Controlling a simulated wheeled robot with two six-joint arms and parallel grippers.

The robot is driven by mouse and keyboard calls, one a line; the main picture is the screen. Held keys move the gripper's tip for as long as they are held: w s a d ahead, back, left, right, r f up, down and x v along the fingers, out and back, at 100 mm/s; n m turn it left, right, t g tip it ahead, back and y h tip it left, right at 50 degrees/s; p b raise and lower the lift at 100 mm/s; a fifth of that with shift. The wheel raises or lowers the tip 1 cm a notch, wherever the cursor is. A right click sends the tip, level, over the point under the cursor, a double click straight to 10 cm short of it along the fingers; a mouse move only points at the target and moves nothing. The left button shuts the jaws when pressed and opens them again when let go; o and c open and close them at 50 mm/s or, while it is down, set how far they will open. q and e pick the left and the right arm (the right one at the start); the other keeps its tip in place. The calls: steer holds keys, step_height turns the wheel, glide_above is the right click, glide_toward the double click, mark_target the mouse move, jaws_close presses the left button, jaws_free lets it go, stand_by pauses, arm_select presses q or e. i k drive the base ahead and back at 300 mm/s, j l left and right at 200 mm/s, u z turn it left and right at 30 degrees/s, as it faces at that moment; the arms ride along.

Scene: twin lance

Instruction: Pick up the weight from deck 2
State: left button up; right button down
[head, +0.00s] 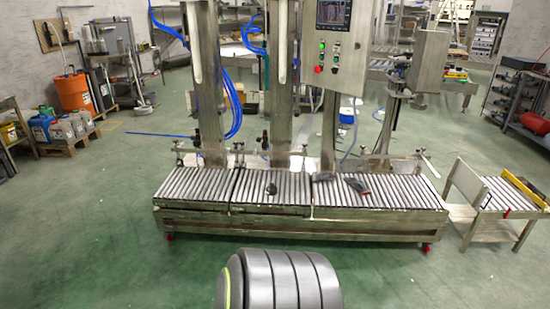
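A small dark object (272,189), which looks like the weight, sits on the middle roller deck (248,198) of the long steel machine. It stands near the middle of that deck, toward its right side. It is too small to make out its exact shape. I cannot read any deck number. Neither of my grippers is in view.
The left roller deck (190,188) looks bare. The right roller deck (410,196) carries a dark item (325,176) and a dark tool with some red (357,185). Steel columns and a control box (338,45) rise behind. The green floor (100,230) in front is open.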

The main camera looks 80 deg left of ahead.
mark_target(272, 190)
steer(key=u, duration=2.8)
steer(key=i+l+u, duration=0.3)
steer(key=i+l, duration=1.3)
